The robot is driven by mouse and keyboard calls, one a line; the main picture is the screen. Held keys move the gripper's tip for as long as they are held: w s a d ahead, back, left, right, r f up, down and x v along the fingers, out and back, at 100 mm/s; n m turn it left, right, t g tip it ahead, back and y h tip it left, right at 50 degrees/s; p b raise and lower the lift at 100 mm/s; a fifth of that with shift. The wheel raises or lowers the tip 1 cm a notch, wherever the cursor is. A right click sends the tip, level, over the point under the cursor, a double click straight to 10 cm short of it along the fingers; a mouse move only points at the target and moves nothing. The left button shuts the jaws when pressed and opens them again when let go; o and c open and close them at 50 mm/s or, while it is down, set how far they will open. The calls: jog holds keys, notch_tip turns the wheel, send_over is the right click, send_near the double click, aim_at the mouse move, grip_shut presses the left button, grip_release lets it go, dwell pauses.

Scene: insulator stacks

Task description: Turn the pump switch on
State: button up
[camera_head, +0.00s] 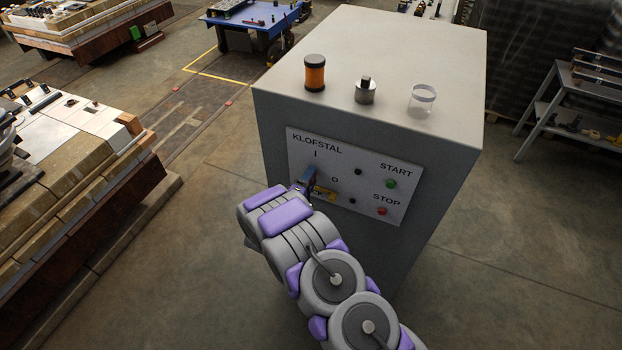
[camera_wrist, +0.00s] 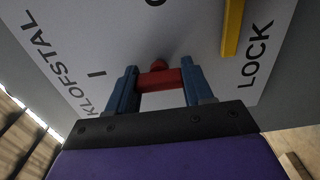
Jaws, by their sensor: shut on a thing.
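The control panel (camera_head: 375,177) is a white plate marked KLOFSTAL on the front of a grey cabinet. In the wrist view, the red pump switch (camera_wrist: 158,79) sits between the blue fingers of my gripper (camera_wrist: 158,68), which is shut on it. A small red nub shows at the switch's panel end. The "I" mark lies to its left and part of the "O" mark above it. In the head view, my gripper (camera_head: 306,178) is at the panel's left part, below the "I" and left of the "O"; the switch is mostly hidden there.
A green START button (camera_head: 390,184) and a red STOP button (camera_head: 382,211) are on the panel's right. A yellow piece (camera_wrist: 232,27) beside LOCK is close to my right finger. An orange cylinder (camera_head: 315,75), metal weight (camera_head: 365,92) and clear cup (camera_head: 422,101) stand on the cabinet.

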jog(key=o, duration=0.8)
jog(key=shift+w+a, duration=0.1)
jog(key=shift+a, duration=0.15)
jog(key=shift+o, duration=0.9)
jog(key=shift+a+f, duration=0.1)
jog(key=shift+o, duration=0.3)
jog(key=shift+a, duration=0.2)
jog(key=shift+d, duration=0.1)
jog(key=b+v, duration=0.1)
jog(key=v, duration=1.6)
jog(key=shift+s+b, duration=0.2)
jog(key=shift+b, duration=0.15)
jog(key=shift+a, duration=0.3)
